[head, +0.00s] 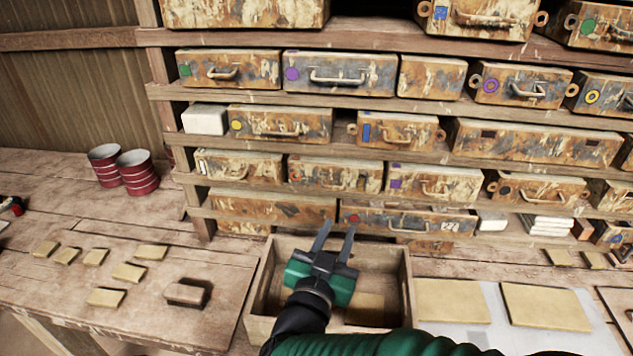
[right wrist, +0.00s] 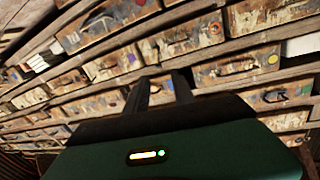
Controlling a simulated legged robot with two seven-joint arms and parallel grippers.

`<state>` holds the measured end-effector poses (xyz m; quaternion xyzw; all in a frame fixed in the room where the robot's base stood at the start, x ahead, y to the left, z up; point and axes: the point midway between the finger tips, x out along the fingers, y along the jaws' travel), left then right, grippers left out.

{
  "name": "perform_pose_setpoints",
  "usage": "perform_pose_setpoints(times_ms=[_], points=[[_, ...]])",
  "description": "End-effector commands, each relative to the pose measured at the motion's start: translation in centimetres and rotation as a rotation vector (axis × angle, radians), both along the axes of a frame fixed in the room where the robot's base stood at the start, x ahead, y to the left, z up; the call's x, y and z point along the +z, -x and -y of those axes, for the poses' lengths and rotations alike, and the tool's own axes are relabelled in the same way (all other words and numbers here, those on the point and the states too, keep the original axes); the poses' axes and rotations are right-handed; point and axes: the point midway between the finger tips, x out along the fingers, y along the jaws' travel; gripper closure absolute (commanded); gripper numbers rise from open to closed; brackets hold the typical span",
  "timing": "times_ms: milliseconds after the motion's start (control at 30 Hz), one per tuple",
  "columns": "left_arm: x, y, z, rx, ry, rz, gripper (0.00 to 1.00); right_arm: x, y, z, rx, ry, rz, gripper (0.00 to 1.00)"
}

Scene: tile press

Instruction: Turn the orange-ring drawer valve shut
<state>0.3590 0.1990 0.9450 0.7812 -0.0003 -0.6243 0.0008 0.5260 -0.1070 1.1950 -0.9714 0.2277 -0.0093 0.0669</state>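The shelf rack holds weathered, rust-stained drawers with coloured marks. A drawer (head: 335,178) in the middle of the head view has a small orange-red mark (head: 296,174) at its left, perhaps the orange ring; its shape is too small to be sure. I cannot make out a separate valve. My right gripper (head: 336,236) is open and empty, its two dark fingers apart and pointing at the lower drawers. It is over the wooden box, below and apart from the marked drawer. In the right wrist view the right gripper (right wrist: 160,82) points at the drawer rows. My left gripper is not in view.
An open wooden box (head: 259,300) stands on the bench below my right gripper. Red-and-white tins (head: 137,172) stand at the left. Several tan tiles (head: 129,272) and a brown block (head: 186,293) lie on a board. Large tan slabs (head: 546,307) lie at the right.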

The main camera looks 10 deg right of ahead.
Motion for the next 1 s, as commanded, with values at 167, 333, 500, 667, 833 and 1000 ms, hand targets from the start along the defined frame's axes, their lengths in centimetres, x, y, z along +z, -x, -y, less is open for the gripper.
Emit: perform_pose_setpoints(times_ms=[167,333,500,667,833,1000], points=[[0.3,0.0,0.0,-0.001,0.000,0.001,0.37,0.3,-1.2,1.0,-0.024,0.003,0.006,0.70],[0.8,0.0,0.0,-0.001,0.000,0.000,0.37,0.1,-5.1,3.0,-0.025,0.004,0.002,0.70],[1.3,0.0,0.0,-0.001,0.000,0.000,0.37,0.1,-9.1,5.1,-0.024,0.004,0.003,0.70],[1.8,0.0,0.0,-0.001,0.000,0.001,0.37,0.2,-12.4,6.8,-0.022,0.003,0.005,0.70],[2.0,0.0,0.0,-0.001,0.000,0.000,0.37,0.1,-14.5,7.8,-0.020,0.004,0.004,0.70],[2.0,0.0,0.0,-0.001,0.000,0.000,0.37,0.0,-15.0,8.0,-0.018,0.004,0.005,0.70]])
